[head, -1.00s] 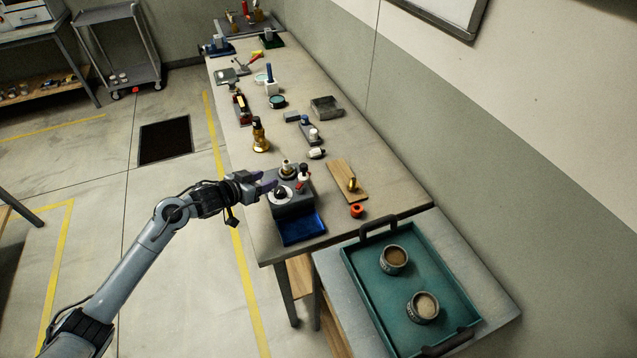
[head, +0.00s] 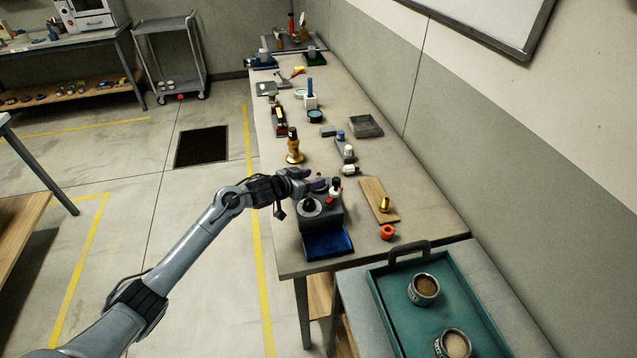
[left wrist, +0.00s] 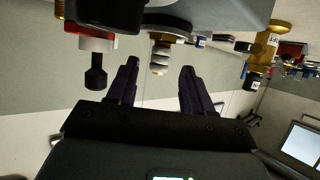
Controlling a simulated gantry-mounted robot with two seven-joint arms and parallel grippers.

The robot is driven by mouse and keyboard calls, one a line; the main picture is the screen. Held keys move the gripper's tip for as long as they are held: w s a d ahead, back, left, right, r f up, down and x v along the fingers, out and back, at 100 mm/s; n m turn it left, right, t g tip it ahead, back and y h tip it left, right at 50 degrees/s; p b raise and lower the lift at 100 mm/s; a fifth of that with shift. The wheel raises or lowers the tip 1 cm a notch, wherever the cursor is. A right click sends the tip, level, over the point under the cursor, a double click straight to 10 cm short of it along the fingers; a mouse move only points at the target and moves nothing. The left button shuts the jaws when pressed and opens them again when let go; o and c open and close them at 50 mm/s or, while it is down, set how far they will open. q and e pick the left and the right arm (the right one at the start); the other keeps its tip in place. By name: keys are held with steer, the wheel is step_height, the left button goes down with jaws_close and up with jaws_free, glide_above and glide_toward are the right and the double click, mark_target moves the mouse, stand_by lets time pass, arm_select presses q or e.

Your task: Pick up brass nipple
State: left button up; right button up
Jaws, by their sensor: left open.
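A brass fitting with pale bands (left wrist: 160,58), which looks like the brass nipple, hangs from a dark round base on the grey block in the upside-down left wrist view. My left gripper (left wrist: 160,72) is open, with one dark finger on each side of the fitting; I cannot tell whether they touch it. In the head view my left gripper (head: 318,184) is at the far left part of the grey block (head: 322,220) and hides the fitting there. My right gripper is not in view.
A black knob (left wrist: 95,72) sits close beside the fitting. A blue tray (head: 328,244) is in front of the block. A tall brass piece (head: 293,148) stands behind my gripper. A wooden board (head: 375,197) with a gold-coloured part (head: 384,205) and an orange ring (head: 387,232) are to the right.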

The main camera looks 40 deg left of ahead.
mark_target(319, 174)
arm_select(q)
steer(key=shift+b+x, duration=0.35)
steer(key=shift+x, duration=1.5)
steer(key=c, duration=0.9)
steer(key=shift+r, duration=0.1)
jaws_close()
steer(key=shift+r, duration=0.1)
